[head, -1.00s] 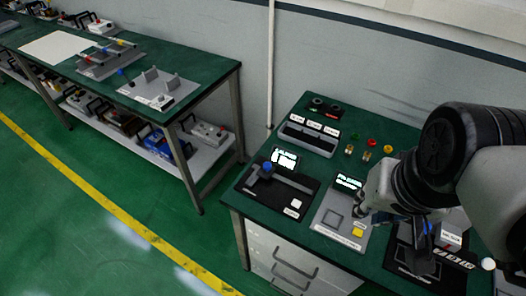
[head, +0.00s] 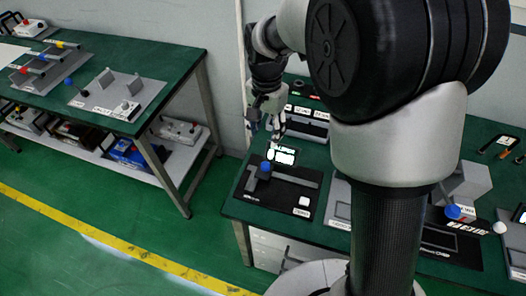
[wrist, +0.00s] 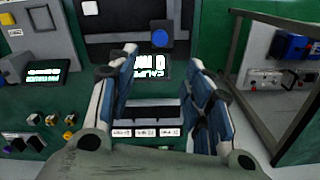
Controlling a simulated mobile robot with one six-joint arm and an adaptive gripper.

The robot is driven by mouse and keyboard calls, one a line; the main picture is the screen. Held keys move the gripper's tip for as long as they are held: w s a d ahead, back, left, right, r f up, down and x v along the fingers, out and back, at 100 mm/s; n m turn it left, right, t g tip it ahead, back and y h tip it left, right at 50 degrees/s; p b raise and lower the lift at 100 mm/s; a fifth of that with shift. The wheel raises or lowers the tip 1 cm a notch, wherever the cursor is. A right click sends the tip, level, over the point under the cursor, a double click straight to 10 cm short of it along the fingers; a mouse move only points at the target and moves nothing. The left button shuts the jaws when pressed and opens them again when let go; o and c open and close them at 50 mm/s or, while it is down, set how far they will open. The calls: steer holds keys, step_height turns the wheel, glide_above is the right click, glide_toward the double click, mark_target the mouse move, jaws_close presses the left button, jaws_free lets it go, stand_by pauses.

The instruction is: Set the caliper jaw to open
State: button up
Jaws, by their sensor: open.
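The caliper is a black board (head: 278,203) with a grey beam (head: 298,176) on the green bench. Its blue knob (head: 265,167) stands near the beam's left end. Its lit display (head: 284,156) is just behind; in the wrist view the display (wrist: 152,65) appears to read 0 mm. A white button (head: 304,201) sits at the board's front right. My gripper (head: 277,134) is open and empty, above and behind the display. In the wrist view my gripper (wrist: 163,57) has its fingers apart, with the blue knob (wrist: 162,39) beyond the tips, not between them.
A grey box with several white labels (wrist: 145,132) lies behind the caliper. A second device with a lit display (wrist: 42,75) is beside it. A grey block (head: 468,182) stands at the right. Another bench (head: 172,62) is across a floor gap. My arm hides the bench's middle.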

mark_target(266, 165)
step_height(266, 165, down, 15)
steer(key=b, duration=0.4)
steer(key=shift+f, duration=0.15)
jaws_close()
stand_by(0.4)
